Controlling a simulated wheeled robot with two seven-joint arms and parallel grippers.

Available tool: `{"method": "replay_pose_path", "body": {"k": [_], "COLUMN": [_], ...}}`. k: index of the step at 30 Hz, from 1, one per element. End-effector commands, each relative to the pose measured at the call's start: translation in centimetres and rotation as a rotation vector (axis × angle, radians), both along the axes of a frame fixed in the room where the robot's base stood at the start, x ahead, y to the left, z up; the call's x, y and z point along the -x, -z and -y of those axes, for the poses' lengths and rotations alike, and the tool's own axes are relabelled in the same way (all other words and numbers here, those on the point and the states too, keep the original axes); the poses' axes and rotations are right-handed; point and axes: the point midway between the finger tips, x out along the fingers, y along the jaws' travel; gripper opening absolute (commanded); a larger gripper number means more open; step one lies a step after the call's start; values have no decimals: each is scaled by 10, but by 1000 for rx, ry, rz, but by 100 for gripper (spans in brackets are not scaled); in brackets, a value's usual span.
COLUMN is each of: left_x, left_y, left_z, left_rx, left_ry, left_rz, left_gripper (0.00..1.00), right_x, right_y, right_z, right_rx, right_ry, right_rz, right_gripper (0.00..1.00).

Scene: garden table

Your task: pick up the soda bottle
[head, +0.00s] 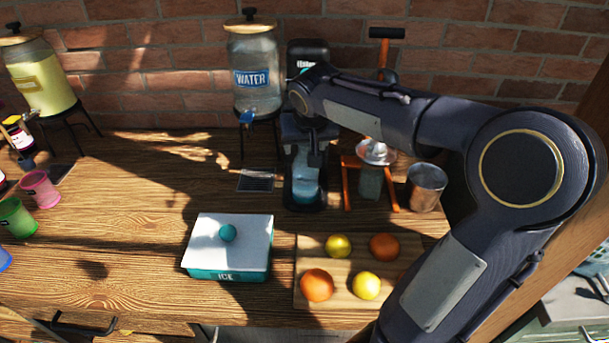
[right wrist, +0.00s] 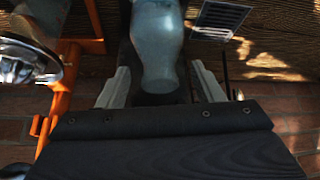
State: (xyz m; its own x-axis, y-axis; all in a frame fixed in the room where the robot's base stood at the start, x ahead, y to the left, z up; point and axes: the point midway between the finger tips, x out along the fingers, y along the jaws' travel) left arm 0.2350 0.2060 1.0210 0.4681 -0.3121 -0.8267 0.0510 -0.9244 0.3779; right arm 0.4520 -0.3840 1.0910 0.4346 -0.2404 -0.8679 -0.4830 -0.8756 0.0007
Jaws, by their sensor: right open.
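The soda bottle (head: 306,182) is clear with a bluish tint. It stands upright on the base of a black soda machine (head: 308,52) in the head view, its upper part hidden by my arm. My right gripper (head: 313,148) has come in from the right at the bottle's upper part. In the right wrist view the bottle (right wrist: 157,45) lies between the two pale fingers of my right gripper (right wrist: 161,72), with a gap showing on each side. The right gripper is open. My left gripper is out of view.
An orange press frame (head: 347,185) and a metal cup (head: 426,186) stand close to the right. A water dispenser (head: 254,75) is behind left. An ice box (head: 228,250) and a board (head: 338,295) with oranges and lemons are in front. The table's left middle is clear.

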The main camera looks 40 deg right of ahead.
Motion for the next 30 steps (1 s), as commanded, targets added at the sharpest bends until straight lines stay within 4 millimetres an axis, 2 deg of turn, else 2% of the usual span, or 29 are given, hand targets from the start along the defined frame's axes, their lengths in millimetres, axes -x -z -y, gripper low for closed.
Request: {"method": "replay_pose_path", "body": {"k": [9, 23, 30], "left_x": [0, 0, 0], "left_y": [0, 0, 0], "left_z": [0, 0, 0], "left_rx": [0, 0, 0], "left_ry": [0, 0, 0], "left_rz": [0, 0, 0], "left_gripper": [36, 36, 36], "right_x": [-2, -2, -3], "right_y": [5, 5, 4], "right_z": [1, 1, 1], "right_rx": [0, 0, 0], "right_ry": [0, 0, -1], "right_rz": [1, 1, 3], "right_gripper": [59, 0, 0]}}
